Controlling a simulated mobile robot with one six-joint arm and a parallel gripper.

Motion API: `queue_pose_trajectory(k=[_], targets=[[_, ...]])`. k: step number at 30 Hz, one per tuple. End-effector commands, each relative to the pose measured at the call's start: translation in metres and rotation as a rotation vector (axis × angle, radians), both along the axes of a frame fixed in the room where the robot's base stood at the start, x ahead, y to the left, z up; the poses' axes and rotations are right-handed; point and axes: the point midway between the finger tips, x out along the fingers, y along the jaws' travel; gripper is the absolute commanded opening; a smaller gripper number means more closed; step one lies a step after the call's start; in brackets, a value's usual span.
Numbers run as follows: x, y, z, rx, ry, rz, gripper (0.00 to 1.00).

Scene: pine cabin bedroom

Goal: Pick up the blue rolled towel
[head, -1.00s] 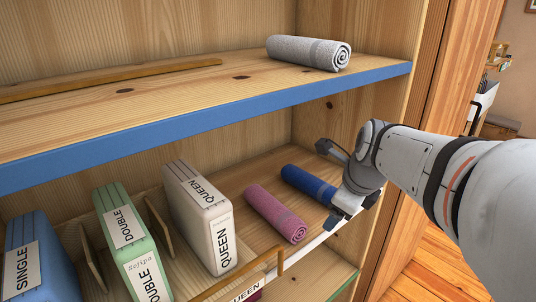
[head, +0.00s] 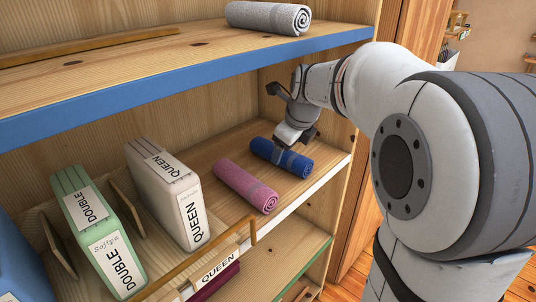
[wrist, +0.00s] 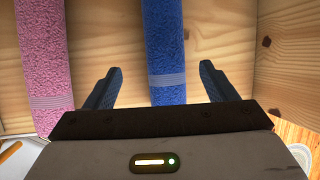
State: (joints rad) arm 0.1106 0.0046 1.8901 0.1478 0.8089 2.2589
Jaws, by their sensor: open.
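The blue rolled towel (head: 281,158) lies on the lower wooden shelf, to the right of a pink rolled towel (head: 246,186). In the wrist view the blue towel (wrist: 166,50) runs lengthwise between the two dark fingers of my gripper (wrist: 158,88). The fingers are open, one on each side of it, with a gap on both sides. I cannot tell how far the fingertips are above the shelf.
The pink towel also shows in the wrist view (wrist: 46,60), left of my left finger. An upper shelf with a blue edge (head: 190,85) holds a grey rolled towel (head: 268,18). A white QUEEN packet (head: 170,195) and a green DOUBLE packet (head: 100,230) stand left.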

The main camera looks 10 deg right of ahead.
Motion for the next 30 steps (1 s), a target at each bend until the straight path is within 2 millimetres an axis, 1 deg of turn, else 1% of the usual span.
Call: queue_pose_trajectory(k=[2,6,10,13,20,30], targets=[[0.008,0.001,-0.001,0.0,0.001,0.0,0.78],[0.018,0.002,-0.025,0.001,0.004,0.0,0.78],[0.026,0.003,-0.04,0.0,0.002,0.0,0.78],[0.029,0.004,-0.045,0.0,0.001,0.0,0.78],[0.029,0.004,-0.045,0.0,0.0,0.0,0.78],[0.029,0.003,-0.045,-0.001,0.001,0.0,0.51]])
